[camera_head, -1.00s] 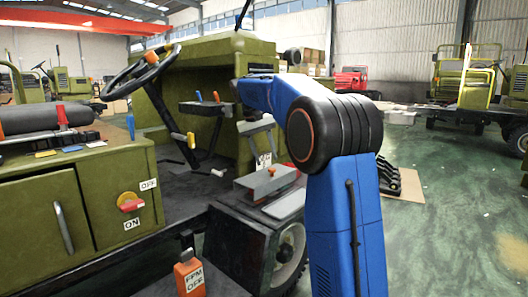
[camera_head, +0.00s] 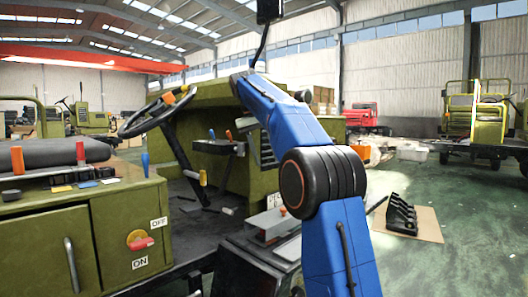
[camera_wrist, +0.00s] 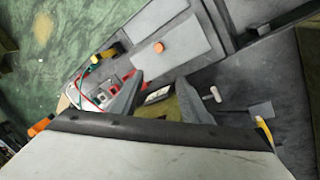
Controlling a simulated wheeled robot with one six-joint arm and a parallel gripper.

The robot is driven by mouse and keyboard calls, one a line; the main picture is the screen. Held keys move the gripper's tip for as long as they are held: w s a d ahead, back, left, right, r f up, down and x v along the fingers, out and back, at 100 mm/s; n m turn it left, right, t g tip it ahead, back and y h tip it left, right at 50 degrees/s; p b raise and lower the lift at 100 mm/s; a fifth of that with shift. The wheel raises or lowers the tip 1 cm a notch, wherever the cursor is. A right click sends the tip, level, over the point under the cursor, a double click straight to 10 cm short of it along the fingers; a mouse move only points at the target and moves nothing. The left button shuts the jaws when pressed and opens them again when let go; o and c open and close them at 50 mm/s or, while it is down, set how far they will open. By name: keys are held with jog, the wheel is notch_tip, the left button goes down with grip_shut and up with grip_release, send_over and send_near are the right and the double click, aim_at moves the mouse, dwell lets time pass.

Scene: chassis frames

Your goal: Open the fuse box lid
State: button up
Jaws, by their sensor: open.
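The fuse box appears to be the grey box (camera_head: 266,226) with an orange knob on top, on the vehicle floor in the head view. In the wrist view, a flat grey panel with an orange knob (camera_wrist: 172,54) appears to be its lid; it lies flat, beyond the fingertips. My gripper (camera_wrist: 158,88) is open and empty, its two grey fingers spread apart below the panel. I see no contact with the knob. In the head view my blue arm reaches over the vehicle, and the gripper cannot be made out clearly.
A steering wheel (camera_head: 158,111) and levers (camera_head: 228,134) stand around the floor area. An olive cabinet (camera_head: 82,235) with a red-yellow ON/OFF switch is at the left. Red and green wires (camera_wrist: 86,72) lie left of the fingers.

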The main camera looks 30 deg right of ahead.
jog(key=shift+v, duration=0.8)
